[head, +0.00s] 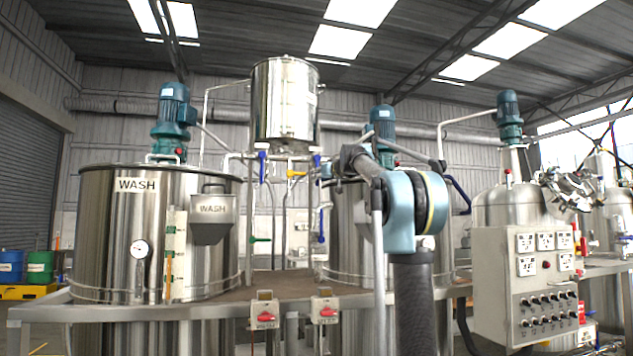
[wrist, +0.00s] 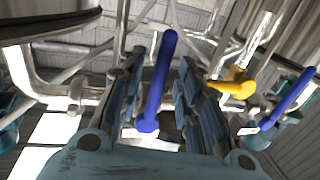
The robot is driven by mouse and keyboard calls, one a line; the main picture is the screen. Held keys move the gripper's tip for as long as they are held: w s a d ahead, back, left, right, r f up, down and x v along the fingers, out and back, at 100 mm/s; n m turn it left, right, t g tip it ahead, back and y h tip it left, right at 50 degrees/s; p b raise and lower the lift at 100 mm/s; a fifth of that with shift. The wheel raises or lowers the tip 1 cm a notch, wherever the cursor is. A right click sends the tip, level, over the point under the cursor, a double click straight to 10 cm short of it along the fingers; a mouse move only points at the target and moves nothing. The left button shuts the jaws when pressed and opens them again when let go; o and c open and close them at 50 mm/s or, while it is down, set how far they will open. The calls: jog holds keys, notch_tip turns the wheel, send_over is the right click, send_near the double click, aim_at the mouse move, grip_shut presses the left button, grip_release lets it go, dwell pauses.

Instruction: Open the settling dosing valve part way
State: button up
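Blue-handled dosing valves hang below the raised steel vessel (head: 285,100). The right one, a blue lever (head: 317,160) above the right tank, is beside my gripper (head: 329,170) in the head view. In the wrist view this blue lever (wrist: 156,85) stands lengthwise between the two fingers of my gripper (wrist: 158,72). The fingers are apart, with a gap showing on each side of the lever. The lever's pivot is near the palm end. No label reading "settling" is legible on it.
A yellow lever (wrist: 235,84) and the other blue lever (wrist: 288,100) are close on the right in the wrist view. Steel pipes surround the fingers. The WASH tank (head: 105,230) stands left; a control cabinet (head: 520,285) stands right. Red-handled boxes (head: 265,312) line the bench front.

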jog(key=shift+x, duration=1.15)
grip_shut()
